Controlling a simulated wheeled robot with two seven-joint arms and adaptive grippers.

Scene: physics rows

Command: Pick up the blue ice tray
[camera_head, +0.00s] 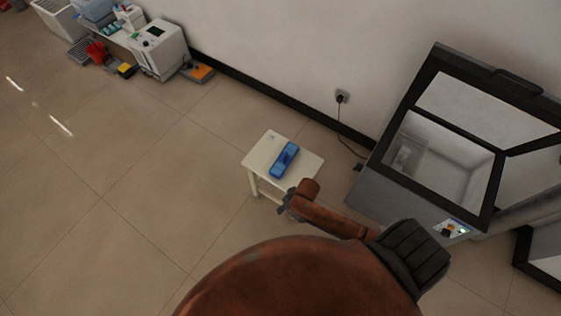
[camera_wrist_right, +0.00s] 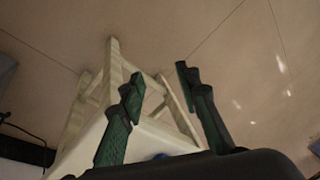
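The blue ice tray (camera_head: 284,160) lies flat on a small white table (camera_head: 262,149), a little right of the middle in the head view. In the right wrist view only a small blue patch (camera_wrist_right: 161,156) shows low in the picture, mostly hidden by my gripper's body. My right gripper (camera_head: 289,203) is at the table's near right side, beside the tray and apart from it. In the right wrist view my right gripper (camera_wrist_right: 160,78) has its two green-padded fingers spread with nothing between them. My left gripper is not in view.
A large grey chest (camera_head: 385,203) with a raised glass lid stands to the right. A cable runs down the wall from a socket (camera_head: 342,96). A white machine (camera_head: 159,50) and various items stand at the back left. The tiled floor left of the table is clear.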

